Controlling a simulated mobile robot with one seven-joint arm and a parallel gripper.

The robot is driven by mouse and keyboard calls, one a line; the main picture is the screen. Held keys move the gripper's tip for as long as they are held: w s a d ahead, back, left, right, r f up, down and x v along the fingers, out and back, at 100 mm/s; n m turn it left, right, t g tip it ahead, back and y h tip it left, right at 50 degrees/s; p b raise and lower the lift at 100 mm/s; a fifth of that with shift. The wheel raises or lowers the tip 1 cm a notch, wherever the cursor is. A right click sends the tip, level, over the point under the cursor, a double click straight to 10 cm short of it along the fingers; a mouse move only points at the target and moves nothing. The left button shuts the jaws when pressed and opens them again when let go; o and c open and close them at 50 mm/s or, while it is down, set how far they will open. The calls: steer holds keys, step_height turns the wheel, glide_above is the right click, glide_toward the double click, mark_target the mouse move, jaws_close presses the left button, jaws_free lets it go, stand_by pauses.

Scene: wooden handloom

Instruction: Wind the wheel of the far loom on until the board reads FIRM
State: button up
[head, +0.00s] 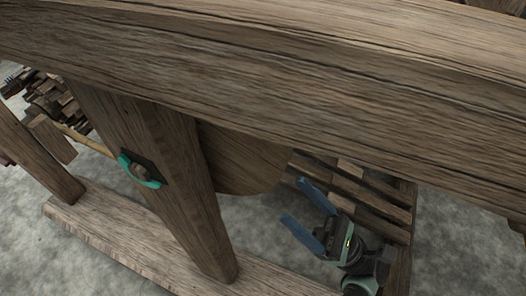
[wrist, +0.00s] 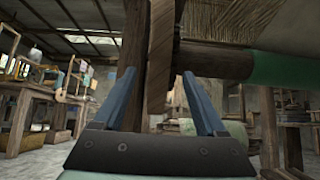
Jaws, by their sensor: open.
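A rounded wooden disc (head: 245,165), which looks like the loom's wheel, shows partly behind a thick post (head: 160,180) in the head view; its upper part is hidden by a big beam. My gripper (head: 293,200) has its blue fingers spread, to the right of and below the disc, with nothing held. In the wrist view, an upright wooden piece (wrist: 159,60), probably the wheel seen edge-on, stands in line with the gap between the open fingers (wrist: 160,78). I cannot tell how far off it is. No board with a reading is visible.
The wooden beam (head: 300,75) crosses above my gripper. Wooden slats (head: 365,185) lie close behind and right of it. In the wrist view, a roller with green cloth (wrist: 285,70) runs right; a table (wrist: 25,115) stands left.

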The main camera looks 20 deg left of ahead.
mark_target(262, 170)
steer(key=x, duration=0.9)
steer(key=shift+a+r, duration=0.2)
steer(key=shift+a, duration=0.1)
jaws_close()
stand_by(1.1)
